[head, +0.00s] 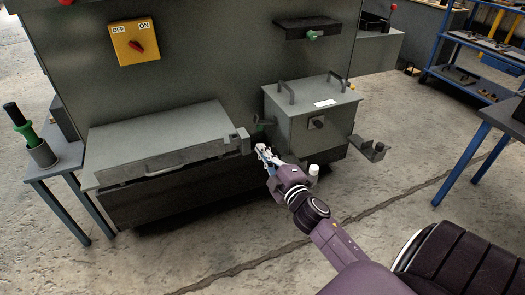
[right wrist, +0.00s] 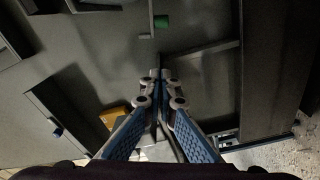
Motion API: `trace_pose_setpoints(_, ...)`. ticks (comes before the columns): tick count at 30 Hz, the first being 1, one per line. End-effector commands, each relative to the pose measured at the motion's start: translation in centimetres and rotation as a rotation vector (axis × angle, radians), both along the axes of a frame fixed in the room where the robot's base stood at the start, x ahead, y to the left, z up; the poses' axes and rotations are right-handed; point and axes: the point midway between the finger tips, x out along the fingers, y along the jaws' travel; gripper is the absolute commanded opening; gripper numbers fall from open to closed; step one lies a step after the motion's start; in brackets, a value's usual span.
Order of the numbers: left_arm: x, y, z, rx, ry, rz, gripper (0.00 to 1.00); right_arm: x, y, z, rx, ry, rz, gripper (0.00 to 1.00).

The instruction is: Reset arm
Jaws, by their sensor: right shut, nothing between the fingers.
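My right gripper (head: 262,150) reaches in from the lower right in the head view and is in front of the grey machine, just left of the box-shaped enclosure (head: 288,131). In the right wrist view, the fingers of my right gripper (right wrist: 160,76) meet at the tips with nothing between them. The right arm is stretched out toward the machine. My left gripper is in neither view. The enclosure has a lid with two handles and a dark knob on its front.
A flat grey case (head: 160,145) with a handle sits left of the enclosure. A yellow OFF/ON switch (head: 135,42) is on the panel above. A small bracket (head: 369,148) sticks out at the enclosure's right. A side table (head: 50,172) stands left; floor in front is open.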

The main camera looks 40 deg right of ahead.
Motion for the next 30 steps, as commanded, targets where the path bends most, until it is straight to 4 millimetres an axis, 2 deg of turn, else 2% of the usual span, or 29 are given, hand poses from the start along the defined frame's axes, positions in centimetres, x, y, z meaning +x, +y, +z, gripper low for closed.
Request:
trace_pose_setpoints(13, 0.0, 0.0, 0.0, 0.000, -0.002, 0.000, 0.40, 0.0, 0.1, -0.1, 0.004, 0.002, -0.001, 0.00)
trace_pose_setpoints(17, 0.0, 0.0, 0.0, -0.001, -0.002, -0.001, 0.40, -0.9, 0.7, -0.9, 0.081, 0.032, -0.033, 0.00)
trace_pose_setpoints(20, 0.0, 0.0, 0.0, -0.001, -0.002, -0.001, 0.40, -2.7, 2.0, -2.8, 0.224, 0.099, -0.090, 0.00)
trace_pose_setpoints(22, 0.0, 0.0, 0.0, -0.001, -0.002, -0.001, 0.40, -4.7, 3.5, -4.7, 0.359, 0.174, -0.140, 0.00)
trace_pose_setpoints(27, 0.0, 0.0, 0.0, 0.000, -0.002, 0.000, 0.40, -10.8, 9.0, -9.4, 0.667, 0.404, -0.242, 0.00)
trace_pose_setpoints(30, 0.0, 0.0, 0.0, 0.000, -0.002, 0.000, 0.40, -14.1, 11.9, -11.1, 0.785, 0.522, -0.278, 0.00)
